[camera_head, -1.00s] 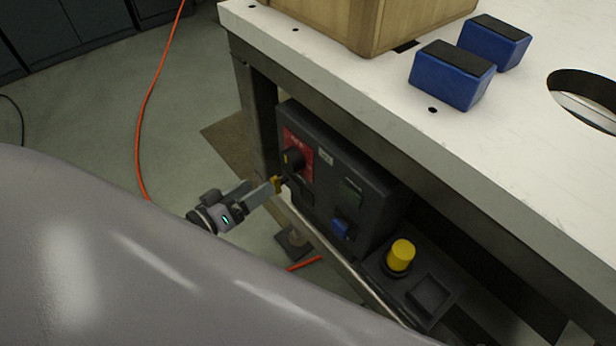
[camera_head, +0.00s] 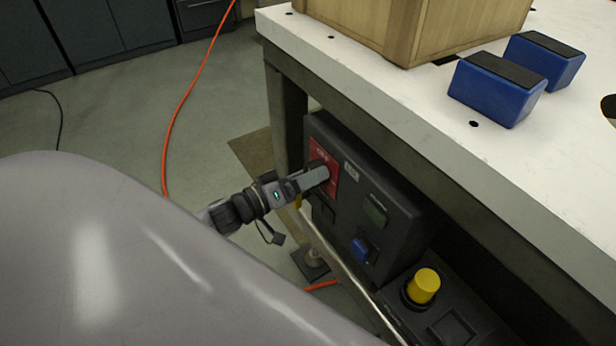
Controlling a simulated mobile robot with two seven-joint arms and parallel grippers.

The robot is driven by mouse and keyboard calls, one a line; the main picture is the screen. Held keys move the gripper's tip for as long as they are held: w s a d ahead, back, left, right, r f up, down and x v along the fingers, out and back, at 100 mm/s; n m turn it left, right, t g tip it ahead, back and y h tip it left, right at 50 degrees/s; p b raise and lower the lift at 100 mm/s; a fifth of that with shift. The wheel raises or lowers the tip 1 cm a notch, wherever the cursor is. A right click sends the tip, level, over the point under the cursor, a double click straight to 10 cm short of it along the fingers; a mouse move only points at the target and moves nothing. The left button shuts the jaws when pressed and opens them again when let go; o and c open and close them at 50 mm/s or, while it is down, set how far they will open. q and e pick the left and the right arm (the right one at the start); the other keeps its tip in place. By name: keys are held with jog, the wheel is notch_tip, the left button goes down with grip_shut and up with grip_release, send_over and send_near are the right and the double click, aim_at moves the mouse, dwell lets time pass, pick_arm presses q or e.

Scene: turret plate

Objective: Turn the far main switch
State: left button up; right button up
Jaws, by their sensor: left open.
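The far main switch is a dark knob on a red plate (camera_head: 322,152) at the far end of a black control box (camera_head: 395,218) under the white table. The knob is mostly hidden behind my left gripper (camera_head: 322,176). My left gripper is open, with its fingers at the knob in front of the red plate. I cannot tell whether the fingers touch the knob. My right gripper does not show.
The white table (camera_head: 420,105) overhangs the box and carries a wooden crate (camera_head: 400,28) and blue blocks (camera_head: 497,88). An orange cable (camera_head: 183,100) runs over the floor.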

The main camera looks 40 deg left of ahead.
pick_arm(q)
jog(key=shift+w+d, duration=0.1)
jog(key=shift+w, duration=0.05)
jog(key=c, duration=1.1)
jog(key=shift+o, duration=0.2)
jog(key=shift+m, duration=0.3)
jog(key=m+p, duration=0.3)
jog(key=m, duration=1.4)
jog(key=shift+m, duration=0.4)
